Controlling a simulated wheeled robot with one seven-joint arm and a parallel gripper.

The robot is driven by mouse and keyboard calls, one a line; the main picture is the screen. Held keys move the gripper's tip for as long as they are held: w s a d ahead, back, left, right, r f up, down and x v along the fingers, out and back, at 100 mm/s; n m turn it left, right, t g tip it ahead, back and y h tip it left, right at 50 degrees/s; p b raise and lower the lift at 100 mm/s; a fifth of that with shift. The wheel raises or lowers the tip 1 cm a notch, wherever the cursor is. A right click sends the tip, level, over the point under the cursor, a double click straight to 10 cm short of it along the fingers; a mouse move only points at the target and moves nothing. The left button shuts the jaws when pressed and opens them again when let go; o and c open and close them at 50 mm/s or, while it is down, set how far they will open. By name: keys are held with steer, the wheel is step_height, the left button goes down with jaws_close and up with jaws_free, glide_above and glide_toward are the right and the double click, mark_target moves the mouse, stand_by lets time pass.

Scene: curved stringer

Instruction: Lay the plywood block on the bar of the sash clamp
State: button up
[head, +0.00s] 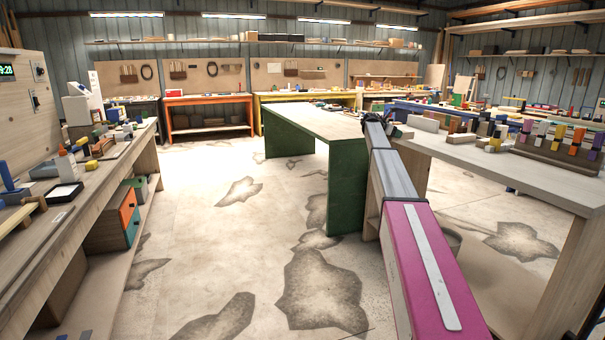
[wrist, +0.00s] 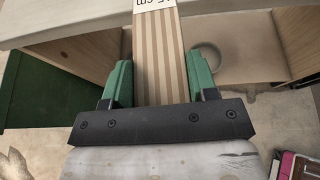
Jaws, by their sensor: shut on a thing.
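In the wrist view my gripper (wrist: 158,88) has green fingers on a black mount. It is shut on the plywood block (wrist: 160,55), a long piece with light and darker brown stripes. A white label with partly cut-off "cm" lettering is at the block's far end, which leaves the top of the picture. In the head view my arm reaches forward to the near left end of the right bench, and I cannot make out the fingers or the block there. I cannot pick out the sash clamp or its bar in either view.
The right bench (head: 520,172) carries a rack of coloured pieces (head: 560,145) and a pale block (head: 423,124). A green-sided bench (head: 340,185) stands just left of my arm. A cluttered bench (head: 75,200) runs along the left. The floor between is open.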

steer(key=s+a+f+n+t, duration=0.1)
steer(key=s+a+f, duration=0.6)
steer(key=s, duration=0.5)
steer(key=s+a+f+y, duration=0.1)
steer(key=s+a+f, duration=0.55)
steer(key=s, duration=0.65)
steer(key=s+a+f+n+t, duration=0.1)
steer(key=s+a+f, duration=0.3)
steer(key=s+a, duration=0.7)
steer(key=s+a+f, duration=0.1)
steer(key=s+f, duration=0.1)
steer(key=s, duration=0.7)
steer(key=s+a+f+n+t, duration=0.1)
steer(key=s+a+f, duration=0.1)
steer(key=s, duration=0.8)
steer(key=shift+s+y, duration=0.25)
steer(key=shift+y, duration=0.15)
steer(key=shift+w, duration=0.15)
